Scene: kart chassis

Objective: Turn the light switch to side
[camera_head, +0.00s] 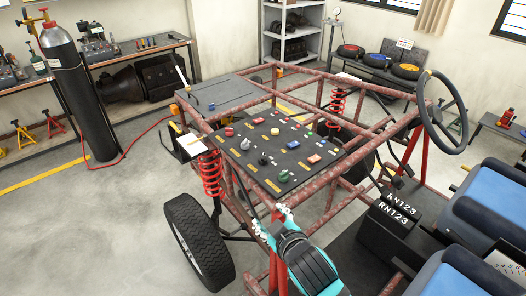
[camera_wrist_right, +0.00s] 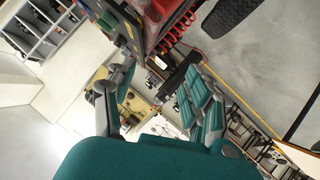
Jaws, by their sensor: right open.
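A black control panel (camera_head: 252,171) lies on top of the red tubular kart frame in the head view. I cannot tell which of these is the light switch, as the labels are too small to read. My right gripper (camera_head: 272,221) is open and empty, apart from the panel near its front edge. Its spread fingers also show in the right wrist view (camera_wrist_right: 160,68). My left gripper is out of view.
Red frame tubes (camera_head: 330,198) surround the panel. A black wheel (camera_head: 199,240) stands at the front left, a steering wheel (camera_head: 443,112) and blue seats (camera_head: 490,225) at the right. A gas cylinder (camera_head: 80,95) stands at the left. Grey floor there is mostly clear.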

